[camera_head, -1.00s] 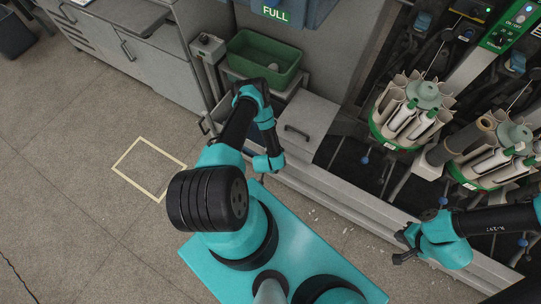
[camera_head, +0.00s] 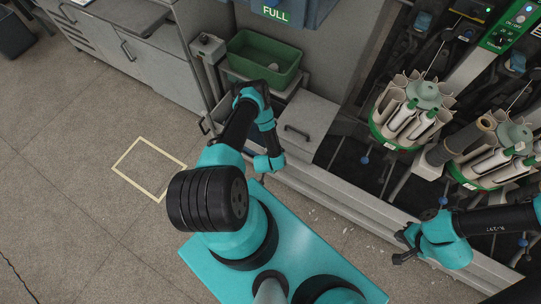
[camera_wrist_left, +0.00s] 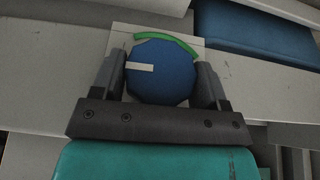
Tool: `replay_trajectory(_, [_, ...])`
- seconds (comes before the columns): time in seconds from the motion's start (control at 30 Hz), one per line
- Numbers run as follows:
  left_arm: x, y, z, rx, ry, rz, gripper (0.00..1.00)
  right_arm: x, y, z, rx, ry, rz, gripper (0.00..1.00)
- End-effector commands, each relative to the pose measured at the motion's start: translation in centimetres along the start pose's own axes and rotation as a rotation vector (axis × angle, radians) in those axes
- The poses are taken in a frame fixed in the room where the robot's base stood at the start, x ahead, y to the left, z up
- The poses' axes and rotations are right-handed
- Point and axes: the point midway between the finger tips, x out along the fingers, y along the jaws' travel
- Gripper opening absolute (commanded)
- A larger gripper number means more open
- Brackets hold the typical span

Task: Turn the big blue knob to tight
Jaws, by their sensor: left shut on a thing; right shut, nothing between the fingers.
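The big blue knob (camera_wrist_left: 170,85) shows in the left wrist view on a pale square plate. A white pointer bar on its face points left. A green arc (camera_wrist_left: 172,43) runs along the top and upper right of the plate, apart from the pointer. My left gripper (camera_wrist_left: 162,70) is shut on the knob, one finger on each side. In the head view I cannot make out the knob or the left fingers. My right gripper (camera_head: 402,250) is shut and empty, low at the right in the head view, in front of the machine's grey rail.
Round holders (camera_head: 411,110) with pale tubes stand on the machine at the right. A green bin (camera_head: 263,60) sits behind my left arm, beside a grey cabinet (camera_head: 150,55). A yellow square (camera_head: 140,188) marks clear floor at the left.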

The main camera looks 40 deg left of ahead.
Motion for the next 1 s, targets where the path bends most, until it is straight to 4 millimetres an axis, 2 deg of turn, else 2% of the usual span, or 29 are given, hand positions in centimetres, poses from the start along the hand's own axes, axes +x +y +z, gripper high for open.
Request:
replay_trajectory(0.47, [0.03, 0.20, 0.03, 0.041, -0.001, -0.096, 0.44, 0.00, 0.00, 0.00, 0.000, 0.000, 0.000, 0.00])
replay_trajectory(1.0, [0.12, 0.42, 0.09, 0.184, 0.000, -0.443, 0.44, 0.00, 0.00, 0.00, 0.000, 0.000, 0.000, 0.00])
